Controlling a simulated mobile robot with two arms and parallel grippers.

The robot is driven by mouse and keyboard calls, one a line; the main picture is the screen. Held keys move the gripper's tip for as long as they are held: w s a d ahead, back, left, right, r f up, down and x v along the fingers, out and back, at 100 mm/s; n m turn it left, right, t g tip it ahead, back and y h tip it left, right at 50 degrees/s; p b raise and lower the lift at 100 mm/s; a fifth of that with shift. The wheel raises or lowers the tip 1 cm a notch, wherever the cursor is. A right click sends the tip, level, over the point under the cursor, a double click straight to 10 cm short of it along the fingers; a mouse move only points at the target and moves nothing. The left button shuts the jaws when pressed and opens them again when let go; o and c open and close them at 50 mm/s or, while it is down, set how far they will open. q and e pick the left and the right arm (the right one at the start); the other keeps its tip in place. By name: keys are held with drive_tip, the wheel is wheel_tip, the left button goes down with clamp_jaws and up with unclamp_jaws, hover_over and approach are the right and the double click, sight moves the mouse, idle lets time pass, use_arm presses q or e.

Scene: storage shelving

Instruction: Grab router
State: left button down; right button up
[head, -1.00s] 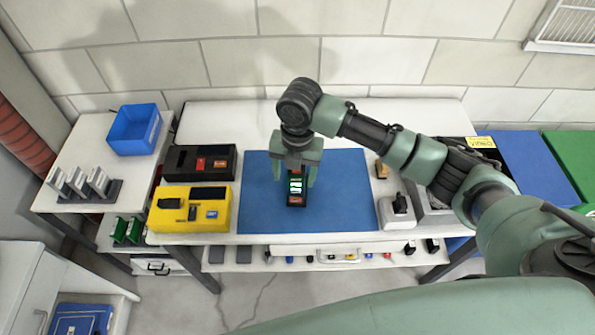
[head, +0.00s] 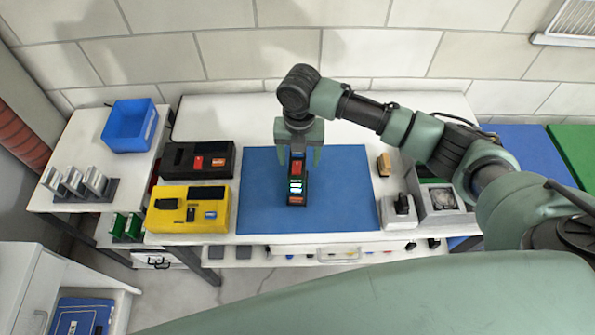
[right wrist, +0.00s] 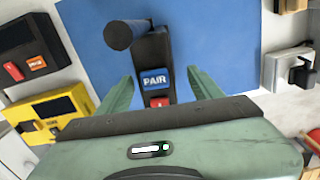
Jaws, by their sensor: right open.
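In the right wrist view the router lies between the lines of the open fingers (right wrist: 161,78); I see no contact. My left gripper is not in view.
A yellow box (head: 190,222) and a black box (head: 180,160) stand left of the mat. A small grey switch block (head: 399,215) and a grey tray (head: 441,212) stand at the right. A blue bin (head: 130,125) is on the left table. The mat around the router is clear.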

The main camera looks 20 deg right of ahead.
drive_tip(key=f, duration=0.4)
drive_tip(key=shift+a+p, duration=0.2)
drive_tip(key=shift+p, duration=0.2)
clamp_jaws()
drive_tip(key=shift+r, duration=0.15)
